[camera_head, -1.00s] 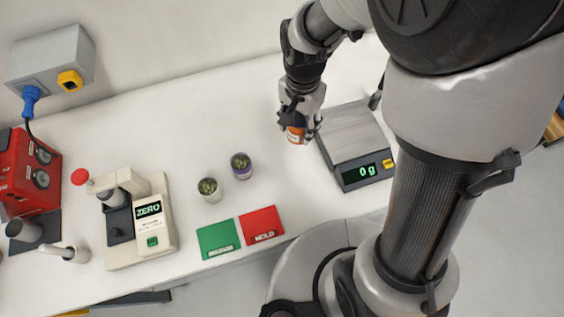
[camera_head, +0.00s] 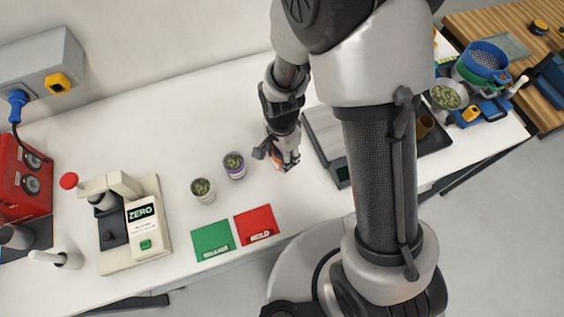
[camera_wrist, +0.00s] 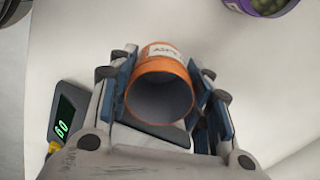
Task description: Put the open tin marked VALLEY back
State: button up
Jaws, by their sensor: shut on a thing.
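My gripper (camera_wrist: 168,105) is shut on an orange tin (camera_wrist: 165,55) with a pale label, its lettering too small to read surely. In the wrist view the tin's open end faces the camera and its inside looks empty and grey. In the head view the orange tin (camera_head: 278,159) is mostly hidden by my gripper (camera_head: 283,158), between the scale and two tins with green contents. One is a purple-banded tin (camera_head: 234,171), which also shows at the top right of the wrist view (camera_wrist: 258,5). The other is a pale tin (camera_head: 203,196).
The scale (camera_head: 322,130) stands just right of my gripper, partly hidden by my arm. A green RELEASE card (camera_head: 212,238) and red HOLD card (camera_head: 256,222) lie near the front edge. The ZERO device (camera_head: 142,228) stands left. The back middle of the bench is clear.

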jog(key=shift+f+b, duration=0.55)
jog(key=shift+f, duration=1.9)
jog(key=shift+f, duration=0.1)
jog(key=shift+f, duration=0.15)
jog(key=o, duration=1.5)
notch_tip(320, 180, up, 13)
jog(key=p, duration=0.3)
jog(key=shift+f, duration=0.15)
